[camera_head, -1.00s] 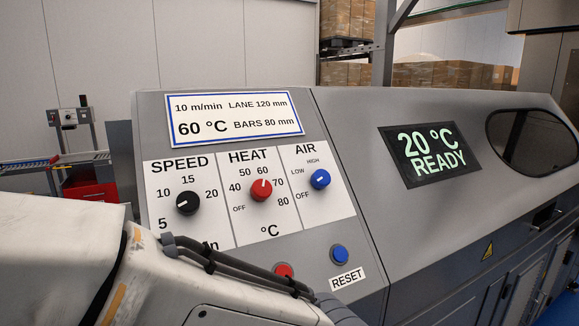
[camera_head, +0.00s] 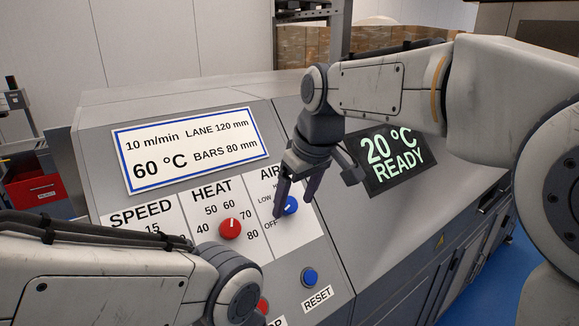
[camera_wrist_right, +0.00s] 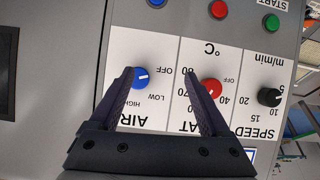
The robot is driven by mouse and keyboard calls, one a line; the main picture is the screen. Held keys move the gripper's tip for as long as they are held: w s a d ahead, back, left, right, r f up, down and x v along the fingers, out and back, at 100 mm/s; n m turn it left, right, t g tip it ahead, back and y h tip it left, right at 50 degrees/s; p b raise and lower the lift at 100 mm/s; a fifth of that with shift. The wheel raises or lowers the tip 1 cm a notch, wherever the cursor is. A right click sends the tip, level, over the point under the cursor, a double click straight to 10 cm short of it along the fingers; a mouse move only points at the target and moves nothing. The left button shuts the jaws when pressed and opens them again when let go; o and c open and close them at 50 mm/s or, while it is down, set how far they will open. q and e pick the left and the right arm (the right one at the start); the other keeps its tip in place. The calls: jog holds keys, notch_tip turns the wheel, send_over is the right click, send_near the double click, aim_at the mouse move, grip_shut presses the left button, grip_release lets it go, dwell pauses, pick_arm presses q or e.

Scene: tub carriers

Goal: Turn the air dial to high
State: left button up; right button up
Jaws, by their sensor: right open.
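The blue air dial (camera_head: 290,205) is on the sloped control panel (camera_head: 335,262). Its white line appears to lie toward OFF; HIGH is partly hidden by my right gripper in the head view. My right gripper (camera_head: 293,207) is open, with its fingers hanging in front of the dial. In the right wrist view the dial (camera_wrist_right: 141,77) shows just inside the left-hand finger of the open gripper (camera_wrist_right: 159,72). I cannot tell whether a finger touches it. My left arm enters at lower left; its gripper is out of view.
The red heat dial (camera_head: 230,229) is beside the air dial, and shows partly behind the other finger in the wrist view. A blue reset button (camera_head: 309,277) sits below. The black speed dial (camera_wrist_right: 269,97) is farther along. A display (camera_head: 392,160) reads 20 °C READY.

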jog(key=p, duration=0.1)
send_near(289, 202)
jog(key=s, duration=0.1)
jog(key=shift+t, duration=0.4)
jog(key=p+x, duration=0.3)
jog(key=x, duration=0.6)
jog(key=shift+w+f, duration=0.15)
jog(key=shift+w, duration=0.05)
grip_shut()
pick_arm(q)
notch_tip(289, 202, up, 6)
jog(key=shift+f, duration=0.15)
